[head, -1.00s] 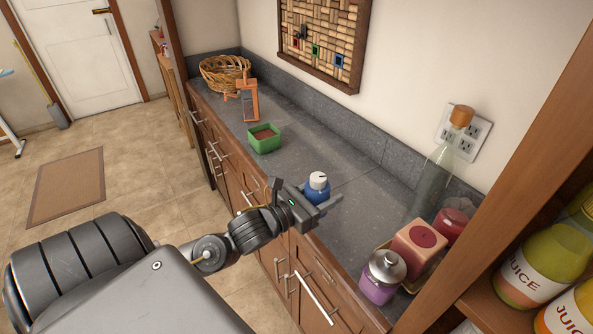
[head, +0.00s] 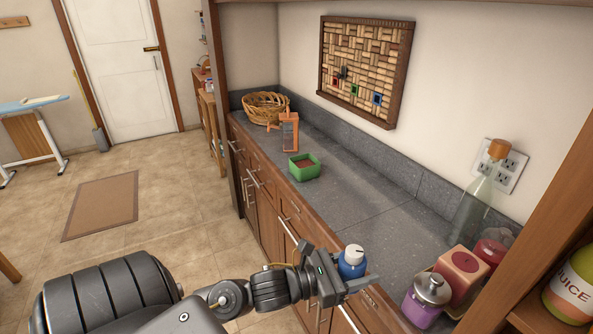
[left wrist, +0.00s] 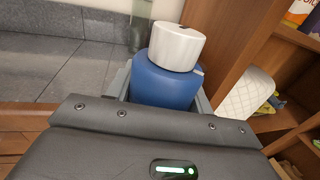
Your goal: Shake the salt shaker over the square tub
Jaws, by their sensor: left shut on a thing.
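A blue salt shaker with a white cap (head: 351,262) is held in my left gripper (head: 350,284), above the front edge of the counter. In the left wrist view the shaker (left wrist: 165,82) sits between the fingers, cap showing and a little tilted in the picture. The gripper is shut on its body. The green square tub (head: 304,168) stands on the counter farther back and to the left, with brown contents inside. The shaker is well apart from the tub. My right gripper is not in view.
An orange grater-like object (head: 290,132) and a wicker basket (head: 266,107) stand behind the tub. A purple jar (head: 426,300), a pink box (head: 461,274) and a glass bottle (head: 474,205) stand at the right. The counter (head: 370,205) between is clear.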

